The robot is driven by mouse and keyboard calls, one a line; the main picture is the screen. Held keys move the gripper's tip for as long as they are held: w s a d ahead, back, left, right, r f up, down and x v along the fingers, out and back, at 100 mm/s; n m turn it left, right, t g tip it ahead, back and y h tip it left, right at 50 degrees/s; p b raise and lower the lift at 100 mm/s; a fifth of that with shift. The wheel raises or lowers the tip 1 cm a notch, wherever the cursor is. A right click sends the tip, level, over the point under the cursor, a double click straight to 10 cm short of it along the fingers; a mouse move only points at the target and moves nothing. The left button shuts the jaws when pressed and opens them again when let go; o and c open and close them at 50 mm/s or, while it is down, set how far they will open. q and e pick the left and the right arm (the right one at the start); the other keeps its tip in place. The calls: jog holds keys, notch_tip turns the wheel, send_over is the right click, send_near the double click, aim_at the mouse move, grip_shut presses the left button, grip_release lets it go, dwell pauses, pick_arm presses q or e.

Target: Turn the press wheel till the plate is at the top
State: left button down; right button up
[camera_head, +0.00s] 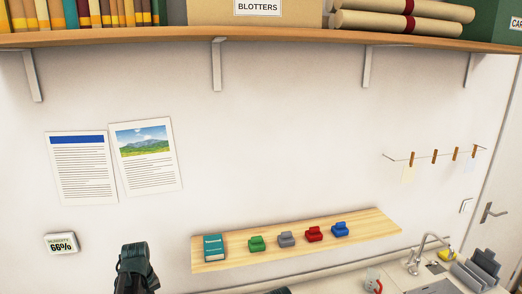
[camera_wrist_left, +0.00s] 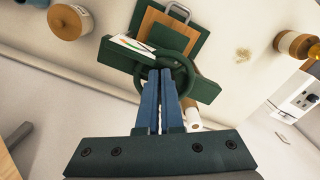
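In the left wrist view a dark green press (camera_wrist_left: 118,58) stands on the pale worktop, with a dark green ring-shaped wheel (camera_wrist_left: 190,78) on it. My left gripper (camera_wrist_left: 161,74) has its blue fingers close together at the wheel's rim, with only a narrow gap between them; they appear shut on the rim. Beyond the wheel is a wooden board (camera_wrist_left: 158,27) on a green base with a metal handle (camera_wrist_left: 178,12). The plate's height cannot be told from this angle. The press does not show clearly in the head view. My right gripper is in neither view.
A sink tap (camera_head: 425,248) and grey rack (camera_head: 478,270) are at the lower right.

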pick_arm(q)
jog(key=shift+w+d, duration=0.2)
jog(key=shift+w, duration=0.2)
jog(key=shift+s+d, duration=0.15)
jog(key=shift+d, duration=0.2)
dwell(0.3)
notch_tip(320, 180, up, 6)
jog(key=p, duration=0.6)
jog(key=shift+s, duration=0.1)
